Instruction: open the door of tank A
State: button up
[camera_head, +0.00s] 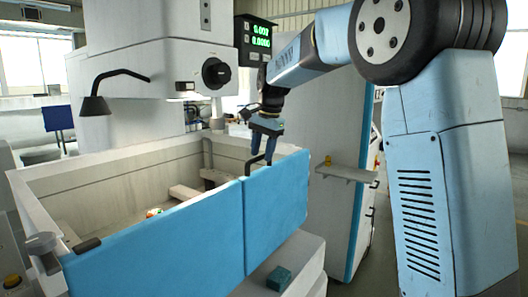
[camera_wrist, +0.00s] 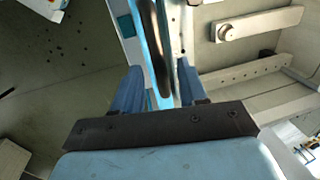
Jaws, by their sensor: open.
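The tank (camera_head: 110,162) is an open-topped pale box with a blue front of two panels. The right blue panel (camera_head: 277,205) stands upright in line with the left panel (camera_head: 160,243), a narrow seam between them; it looks shut. No letter is readable. A dark bar handle (camera_head: 255,160) rises at the right panel's top edge. My gripper (camera_head: 263,156) points down over this edge, open. In the wrist view, the handle (camera_wrist: 156,45) shows as a dark bar between the two blue fingers (camera_wrist: 158,72), with gaps; I cannot tell whether either finger touches it.
The machine head (camera_head: 160,70) and a dark lamp (camera_head: 95,105) overhang the tank. A grey shelf (camera_head: 345,174) juts from the cabinet at right. A teal block (camera_head: 279,278) lies on the ledge below the right panel. Pale fixtures (camera_head: 190,192) stand inside the tank.

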jog(key=shift+f, duration=0.15)
grip_shut()
dwell(0.4)
jog(key=shift+d, duration=0.15)
jog(key=shift+s, duration=0.15)
